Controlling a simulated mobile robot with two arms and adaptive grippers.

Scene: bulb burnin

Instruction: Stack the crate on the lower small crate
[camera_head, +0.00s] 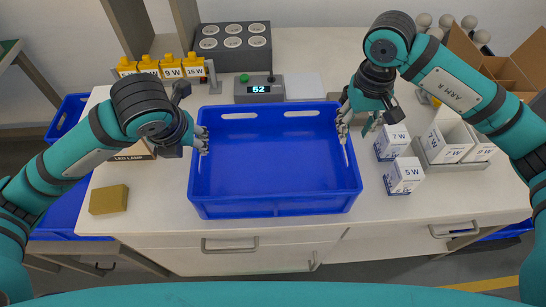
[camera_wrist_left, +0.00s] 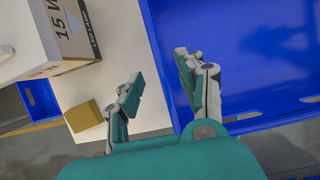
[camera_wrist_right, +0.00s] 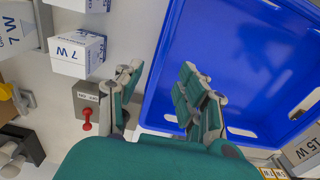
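A large empty blue crate (camera_head: 275,208) sits upright on the white table in front of me. My left gripper (camera_head: 201,140) is open at its left wall; in the left wrist view the fingers (camera_wrist_left: 160,75) are spread, one on each side of the wall. My right gripper (camera_head: 343,122) is open at its right wall; in the right wrist view the fingers (camera_wrist_right: 158,82) straddle the rim (camera_wrist_right: 157,62). I cannot tell whether either gripper touches the crate. Lower blue crates show left of the table, one farther back (camera_head: 66,116) and one nearer (camera_head: 60,218), partly hidden by my arm.
White bulb boxes (camera_head: 405,175) stand close right of the crate beside a grey tray (camera_head: 430,150). A yellowish block (camera_head: 108,199) lies at left. A cardboard box (camera_head: 490,62) is at back right.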

